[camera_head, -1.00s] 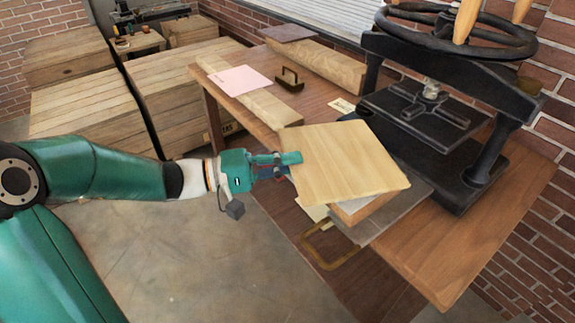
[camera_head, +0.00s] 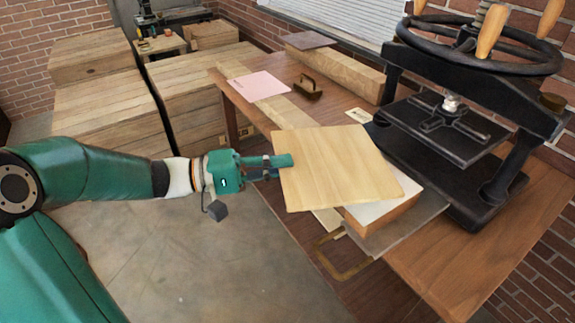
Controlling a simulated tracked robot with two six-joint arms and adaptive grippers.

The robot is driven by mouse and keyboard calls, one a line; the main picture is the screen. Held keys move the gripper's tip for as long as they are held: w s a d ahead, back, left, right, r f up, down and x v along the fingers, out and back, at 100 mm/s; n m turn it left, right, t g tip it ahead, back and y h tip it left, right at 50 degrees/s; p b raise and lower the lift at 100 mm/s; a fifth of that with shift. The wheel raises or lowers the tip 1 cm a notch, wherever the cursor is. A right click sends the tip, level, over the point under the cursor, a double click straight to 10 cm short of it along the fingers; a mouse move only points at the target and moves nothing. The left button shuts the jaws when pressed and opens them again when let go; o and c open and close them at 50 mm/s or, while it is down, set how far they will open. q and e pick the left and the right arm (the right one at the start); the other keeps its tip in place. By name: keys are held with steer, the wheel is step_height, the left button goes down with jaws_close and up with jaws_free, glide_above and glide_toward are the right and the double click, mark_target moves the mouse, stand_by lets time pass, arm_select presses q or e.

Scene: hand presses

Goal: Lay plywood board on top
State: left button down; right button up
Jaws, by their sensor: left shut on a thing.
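A pale square plywood board (camera_head: 335,165) is held at its left edge by my left gripper (camera_head: 277,167), whose fingers are shut on it. The board is over the table's left edge and partly overlaps, in the picture, a wooden block with a white top (camera_head: 392,206). The block lies on a flat grey plate (camera_head: 412,226). The gap between board and block cannot be judged. The board hides most of the block's far and left parts. My right gripper is not in view.
A black hand press (camera_head: 460,130) with a large handwheel stands right of the board. A brass-coloured handle (camera_head: 345,262) sticks out at the plate's front left. A pink sheet (camera_head: 258,85), a small handled tool (camera_head: 307,88) and planks lie behind. The front right tabletop (camera_head: 450,265) is bare.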

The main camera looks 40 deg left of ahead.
arm_select(q)
steer(key=b+v, duration=0.1)
steer(key=v, duration=1.6)
steer(key=shift+r+b, duration=0.35)
steer(key=shift+r, duration=0.2)
steer(key=shift+s, duration=0.1)
